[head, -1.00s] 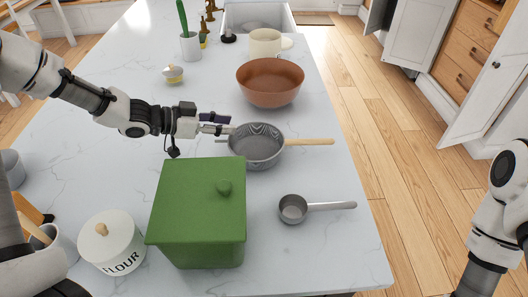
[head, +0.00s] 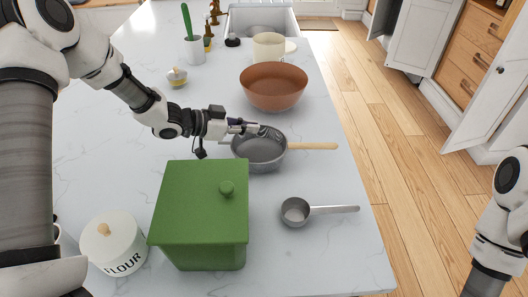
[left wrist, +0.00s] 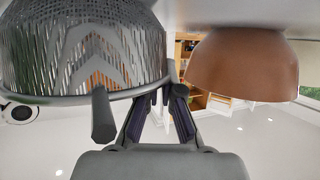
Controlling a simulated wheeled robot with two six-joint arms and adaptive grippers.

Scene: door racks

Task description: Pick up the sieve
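The sieve (head: 262,151) is a grey mesh bowl with a pale wooden handle (head: 313,146) pointing right, resting on the white marble counter. My left gripper (head: 250,128) is at the sieve's far left rim. In the left wrist view, the picture is upside down; the sieve's mesh bowl (left wrist: 75,50) fills the upper left, with a dark grey lug on its rim. The left gripper's fingers (left wrist: 160,105) are spread apart beside the rim, with background showing between them. I cannot tell whether they touch the rim. My right gripper is out of view; only the right arm shows.
A brown bowl (head: 273,86) stands just behind the sieve and also shows in the left wrist view (left wrist: 245,68). A green canister (head: 200,215) stands in front, with a measuring cup (head: 296,211) to its right and a flour jar (head: 112,243) to its left.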

